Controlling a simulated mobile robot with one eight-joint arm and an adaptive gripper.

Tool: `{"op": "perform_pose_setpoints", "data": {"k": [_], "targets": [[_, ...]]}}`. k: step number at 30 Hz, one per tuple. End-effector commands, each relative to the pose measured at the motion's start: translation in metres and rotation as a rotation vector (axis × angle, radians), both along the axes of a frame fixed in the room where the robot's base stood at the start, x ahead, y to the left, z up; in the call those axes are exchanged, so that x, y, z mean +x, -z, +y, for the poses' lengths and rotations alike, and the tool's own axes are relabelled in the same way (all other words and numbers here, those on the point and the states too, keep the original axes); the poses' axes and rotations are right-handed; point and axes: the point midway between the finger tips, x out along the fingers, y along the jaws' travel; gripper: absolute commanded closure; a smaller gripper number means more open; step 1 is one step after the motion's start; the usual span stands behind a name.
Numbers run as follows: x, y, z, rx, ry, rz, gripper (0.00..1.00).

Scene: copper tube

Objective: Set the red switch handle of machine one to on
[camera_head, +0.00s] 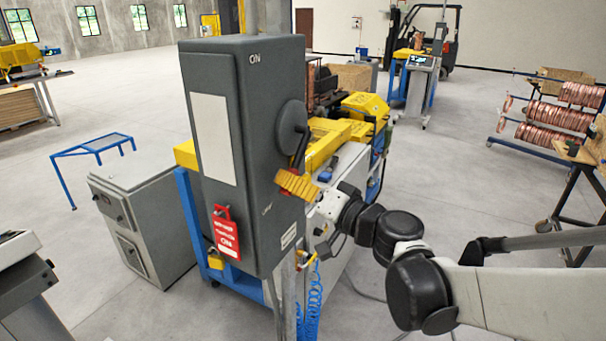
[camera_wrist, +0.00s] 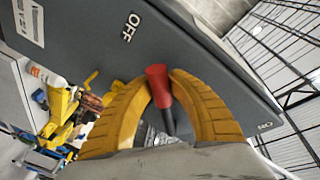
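Machine one's switch is taken to be the dark grey box (camera_head: 262,150), marked ON at the top. Its round hub (camera_head: 292,122) carries a dark lever with a red handle end (camera_head: 294,162), pointing down. In the wrist view the red handle (camera_wrist: 157,78) lies between the tips of my yellow fingers, with its black shaft below. The OFF marking (camera_wrist: 130,27) shows beyond the fingers. My gripper (camera_head: 285,178) is at the lever's lower end; it also shows in the wrist view (camera_wrist: 158,84). The fingertips are close on both sides of the handle; whether they grip it is unclear.
A red tag (camera_head: 225,232) hangs on the box's left front. A yellow and blue machine (camera_head: 345,140) stands behind the box. A grey cabinet (camera_head: 150,225) is at the left. Copper coils (camera_head: 550,115) on a rack stand at the far right. Open floor lies at the back left.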

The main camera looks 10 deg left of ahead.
Motion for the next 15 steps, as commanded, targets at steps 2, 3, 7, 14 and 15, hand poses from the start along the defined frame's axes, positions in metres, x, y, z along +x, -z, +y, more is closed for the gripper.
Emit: {"op": "perform_pose_setpoints", "data": {"k": [2, 3, 7, 14, 15], "targets": [[0.0, 0.0, 0.0, 0.0, 0.0, 0.0, 1.0], [0.0, 0.0, 0.0, 0.0, 0.0, 0.0, 1.0], [-0.001, -0.001, 0.0, 0.002, 0.0, 0.007, 1.0], [-0.007, -0.01, 0.002, 0.028, 0.0, 0.077, 1.0], [-0.008, -0.012, 0.003, 0.036, 0.0, 0.1, 1.0]]}}
